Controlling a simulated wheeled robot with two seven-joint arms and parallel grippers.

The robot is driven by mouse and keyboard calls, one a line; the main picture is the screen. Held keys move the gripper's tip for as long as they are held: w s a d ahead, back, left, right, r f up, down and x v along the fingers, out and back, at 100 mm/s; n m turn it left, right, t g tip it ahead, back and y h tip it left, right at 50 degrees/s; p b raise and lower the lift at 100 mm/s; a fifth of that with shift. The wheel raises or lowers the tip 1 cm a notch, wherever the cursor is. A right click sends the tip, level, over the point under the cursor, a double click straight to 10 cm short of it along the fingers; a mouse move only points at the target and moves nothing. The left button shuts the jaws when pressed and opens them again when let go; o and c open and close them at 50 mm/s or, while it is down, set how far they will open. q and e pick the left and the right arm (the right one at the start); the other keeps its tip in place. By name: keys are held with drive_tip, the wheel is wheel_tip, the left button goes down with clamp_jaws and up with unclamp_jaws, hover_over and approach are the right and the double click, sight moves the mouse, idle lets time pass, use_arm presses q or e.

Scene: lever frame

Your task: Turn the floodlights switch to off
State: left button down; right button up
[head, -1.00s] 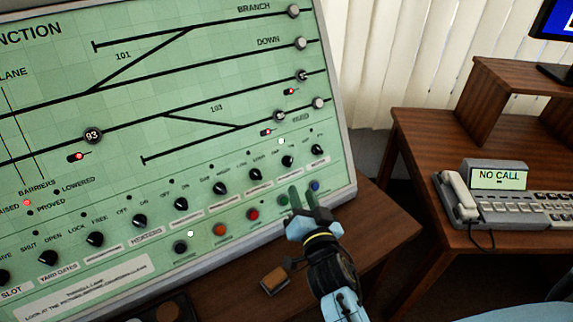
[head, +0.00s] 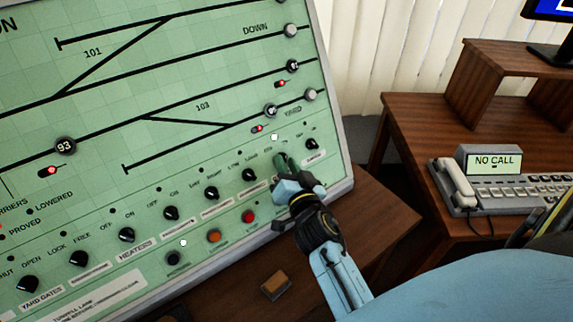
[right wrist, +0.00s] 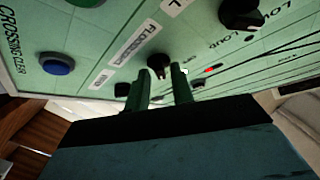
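The green control panel (head: 110,110) has a slanting row of black rotary switches. My right gripper (head: 281,163) reaches the right part of this row and hides a switch there in the head view. In the right wrist view a black knob (right wrist: 159,65) stands beside a white label (right wrist: 140,43) that seems to start with "FLOOD". The open fingers (right wrist: 162,90) of my right gripper are at this knob, one on each side; I cannot tell whether they touch it. The knob's exact setting is unclear. My left gripper is not in view.
Neighbouring black knobs are close by, one to the left (head: 249,175) and one to the right (head: 312,144). Below the row are push buttons, including red (head: 249,217) and orange (head: 214,236). A desk with a telephone (head: 457,187) stands at right.

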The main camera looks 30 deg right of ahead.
clamp_jaws()
drive_tip(key=shift+n+y, duration=0.3)
drive_tip(key=n+y, duration=0.1)
drive_tip(key=n+t, duration=0.1)
drive_tip(key=n, duration=0.1)
drive_tip(key=n+y+p, duration=0.1)
drive_tip(key=n, duration=0.1)
drive_tip(key=shift+d+y, duration=0.3)
drive_tip(key=n+y+p, duration=0.1)
drive_tip(key=n, duration=0.1)
drive_tip(key=n+y+p, duration=0.1)
drive_tip(key=n+y, duration=0.1)
drive_tip(key=n, duration=0.1)
drive_tip(key=n+y+p, duration=0.1)
drive_tip(key=n, duration=0.1)
drive_tip(key=shift+d+n+y, duration=0.3)
drive_tip(key=shift+n, duration=0.1)
drive_tip(key=shift+d+n+g+y+p, duration=0.1)
drive_tip(key=shift+n+g+y+p, duration=0.55)
drive_tip(key=shift+n, duration=0.8)
drive_tip(key=shift+d+n+g+y+p, duration=0.15)
drive_tip(key=shift+n+y+p, duration=0.25)
drive_tip(key=shift+n+y, duration=0.8)
drive_tip(key=shift+n, duration=0.45)
drive_tip(key=shift+a, duration=0.1)
drive_tip(key=shift+o, duration=1.3)
unclamp_jaws()
